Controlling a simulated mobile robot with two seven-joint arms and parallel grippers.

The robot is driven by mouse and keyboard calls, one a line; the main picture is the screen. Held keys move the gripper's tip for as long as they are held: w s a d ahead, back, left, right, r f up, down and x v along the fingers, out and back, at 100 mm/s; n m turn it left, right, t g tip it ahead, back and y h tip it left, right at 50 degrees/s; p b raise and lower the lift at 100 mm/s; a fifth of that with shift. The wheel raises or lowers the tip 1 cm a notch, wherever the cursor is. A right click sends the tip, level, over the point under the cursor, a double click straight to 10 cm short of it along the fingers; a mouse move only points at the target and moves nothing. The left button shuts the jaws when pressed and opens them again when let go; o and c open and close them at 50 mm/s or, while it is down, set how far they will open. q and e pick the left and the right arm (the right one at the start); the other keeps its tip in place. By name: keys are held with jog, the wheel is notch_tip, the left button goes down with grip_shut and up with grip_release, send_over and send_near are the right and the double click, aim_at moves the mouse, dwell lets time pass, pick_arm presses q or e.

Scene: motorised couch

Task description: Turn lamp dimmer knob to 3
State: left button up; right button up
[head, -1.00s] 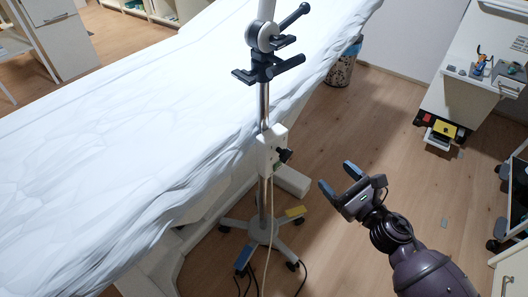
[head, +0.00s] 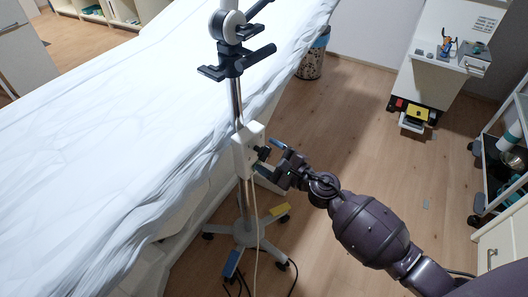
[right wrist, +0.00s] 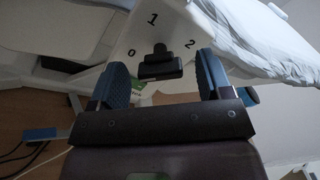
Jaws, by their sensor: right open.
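The dimmer knob (head: 263,153) is black and sits on a white box (head: 247,146) clamped to the upright lamp pole. In the right wrist view the knob (right wrist: 160,65) stands out from the white face (right wrist: 185,28), which shows the numerals 0, 1 and 2. Its narrow grip lines up roughly with the 1. A 3 is not visible. My right gripper (head: 271,158) is open at the box, its blue fingers on either side of the knob. In the wrist view the gripper (right wrist: 162,75) shows a gap between each finger and the knob. My left gripper is not in view.
The pole stands on a wheeled base (head: 245,234) with cables trailing on the floor. A couch with a white sheet (head: 110,120) lies left, close behind the pole. Dark clamps (head: 236,60) sit above the box. The wooden floor (head: 350,120) to the right is mostly clear.

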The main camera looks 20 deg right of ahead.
jog(key=shift+x, duration=1.05)
jog(key=shift+c, duration=0.4)
jog(key=c, duration=0.8)
jog(key=shift+c, duration=0.2)
